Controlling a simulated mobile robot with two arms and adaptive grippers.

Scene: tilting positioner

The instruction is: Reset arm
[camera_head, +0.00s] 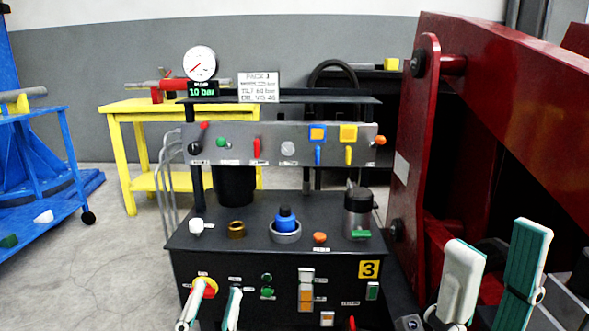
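A black control console (215,245) stands in the middle of the head view. Its upper grey panel (272,152) carries a row of coloured levers and knobs. Its front face has a red and yellow rotary switch (207,286), green buttons and rocker switches. My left gripper (210,304) is in front of the lower left of this face, fingers apart, close to the rotary switch; I cannot tell whether it touches it. My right gripper (493,262) is at the lower right, in front of the red machine frame (424,140), fingers apart and empty.
A round gauge (200,63) above a "10 bar" display (203,89) and a printed sign (258,87) top the console. A yellow table (130,108) stands behind, a blue cart (45,150) at the left. Open floor lies between cart and console.

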